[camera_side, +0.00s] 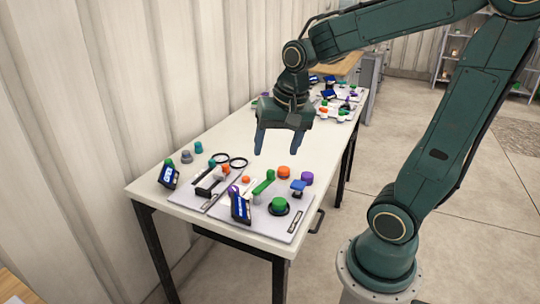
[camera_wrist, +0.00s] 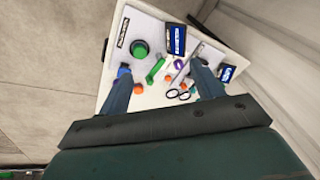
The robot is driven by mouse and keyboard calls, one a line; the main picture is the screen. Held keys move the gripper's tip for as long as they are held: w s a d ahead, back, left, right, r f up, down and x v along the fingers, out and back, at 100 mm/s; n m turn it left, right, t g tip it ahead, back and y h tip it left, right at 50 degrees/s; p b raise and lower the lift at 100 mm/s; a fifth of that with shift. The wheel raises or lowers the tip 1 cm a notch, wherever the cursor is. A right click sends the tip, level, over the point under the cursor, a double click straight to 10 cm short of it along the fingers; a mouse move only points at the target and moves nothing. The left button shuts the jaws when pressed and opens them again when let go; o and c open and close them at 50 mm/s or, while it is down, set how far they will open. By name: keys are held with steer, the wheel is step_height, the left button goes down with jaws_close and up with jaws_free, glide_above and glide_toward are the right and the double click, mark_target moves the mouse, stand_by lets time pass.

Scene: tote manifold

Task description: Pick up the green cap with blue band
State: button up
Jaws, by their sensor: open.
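In the side view, a small green cap with a bluish lower part (camera_side: 198,147) stands upright near the wall-side edge of the table. It appears to match the green cap with blue band, though the band is too small to be sure. A grey-blue cap (camera_side: 186,157) stands beside it. I cannot pick out the banded cap in the wrist view. My gripper (camera_side: 279,150) is open and empty above the table, to the right of the cap and apart from it. Its spread fingers also show in the wrist view (camera_wrist: 161,67).
A larger green knob (camera_side: 279,205) sits on a panel with a green lever (camera_side: 264,182), near a blue-screened box (camera_side: 240,207). Orange and purple caps and two black rings (camera_side: 238,162) lie nearby. More parts crowd the table's far end. The table's middle is clear.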

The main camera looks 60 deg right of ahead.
steer(key=w+d+f+m+g, duration=0.2)
steer(key=w+d+f+m, duration=0.2)
steer(key=d+f+m, duration=0.6)
steer(key=shift+d+f+m+g+y, duration=0.4)
steer(key=shift+d+f, duration=0.05)
steer(key=shift+d, duration=0.05)
glide_above(279, 201)
steer(key=shift+w+d+f, duration=0.1)
steer(key=shift+f, duration=4.2)
steer(key=shift+f, duration=2.6)
steer(key=c, duration=1.1)
